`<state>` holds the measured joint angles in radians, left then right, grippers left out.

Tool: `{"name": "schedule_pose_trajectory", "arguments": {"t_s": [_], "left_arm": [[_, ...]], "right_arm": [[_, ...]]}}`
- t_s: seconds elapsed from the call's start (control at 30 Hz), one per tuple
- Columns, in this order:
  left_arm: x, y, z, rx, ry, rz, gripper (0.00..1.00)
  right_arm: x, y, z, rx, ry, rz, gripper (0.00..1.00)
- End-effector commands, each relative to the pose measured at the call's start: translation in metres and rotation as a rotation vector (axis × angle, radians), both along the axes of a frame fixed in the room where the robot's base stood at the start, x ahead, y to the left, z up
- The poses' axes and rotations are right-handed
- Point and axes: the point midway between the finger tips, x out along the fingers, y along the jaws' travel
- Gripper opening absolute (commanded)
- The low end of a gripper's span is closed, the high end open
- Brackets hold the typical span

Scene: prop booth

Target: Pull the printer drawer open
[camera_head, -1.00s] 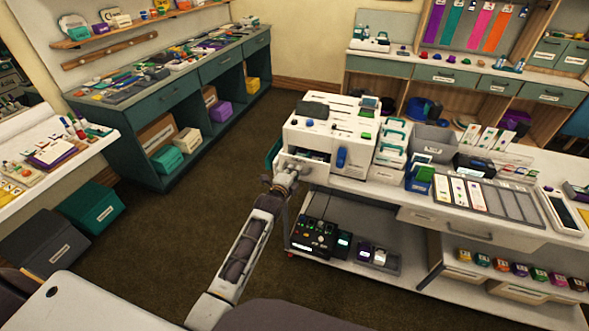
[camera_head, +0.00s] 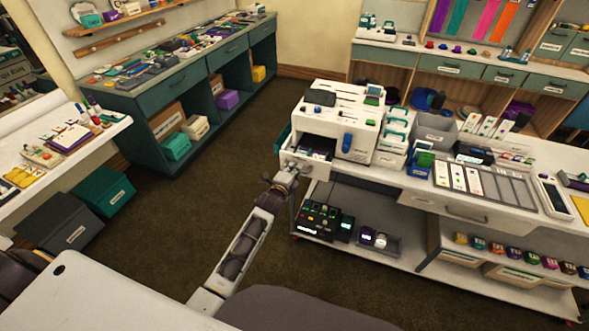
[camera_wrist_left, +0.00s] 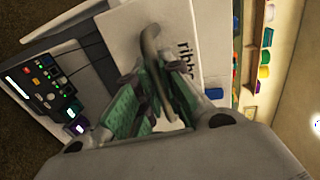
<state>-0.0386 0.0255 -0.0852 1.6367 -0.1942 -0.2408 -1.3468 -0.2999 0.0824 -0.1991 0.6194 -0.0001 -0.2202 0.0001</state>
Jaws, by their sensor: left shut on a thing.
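The white printer (camera_head: 338,123) stands on the left end of the white counter. Its drawer (camera_head: 303,166) sticks out of the front, with a dark interior showing above the front panel. My left gripper (camera_head: 288,176) is at the drawer front. In the left wrist view my gripper's green-padded fingers (camera_wrist_left: 152,103) are shut on the grey curved drawer handle (camera_wrist_left: 151,45). The white drawer front (camera_wrist_left: 176,30) behind it bears a partly hidden label reading "ribb". My right gripper is not in view.
A black box with coloured buttons (camera_head: 323,219) sits on the lower shelf below the printer. White and teal trays (camera_head: 393,140) stand right of the printer. The dark carpet (camera_head: 180,220) left of the counter is open floor.

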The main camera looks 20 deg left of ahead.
Motion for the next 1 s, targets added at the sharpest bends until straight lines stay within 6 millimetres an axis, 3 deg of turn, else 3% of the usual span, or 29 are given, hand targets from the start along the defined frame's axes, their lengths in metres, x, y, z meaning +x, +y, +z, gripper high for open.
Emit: {"name": "schedule_pose_trajectory", "arguments": {"t_s": [0.07,0.1,0.23,0.67,1.0], "left_arm": [[0.0,0.0,-0.001,0.0,0.002,0.0,0.0],[0.0,0.0,-0.001,0.0,0.002,0.0,0.14],[0.0,0.0,-0.001,0.0,0.002,0.0,0.31],[-0.001,0.0,0.0,0.0,0.001,0.0,0.32],[-0.019,0.001,0.003,0.001,0.001,0.0,0.32]], "right_arm": [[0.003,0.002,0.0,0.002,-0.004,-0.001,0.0],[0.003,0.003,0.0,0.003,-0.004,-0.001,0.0],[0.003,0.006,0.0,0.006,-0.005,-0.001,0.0],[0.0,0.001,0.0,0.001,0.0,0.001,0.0],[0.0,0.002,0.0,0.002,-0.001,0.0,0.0]]}}
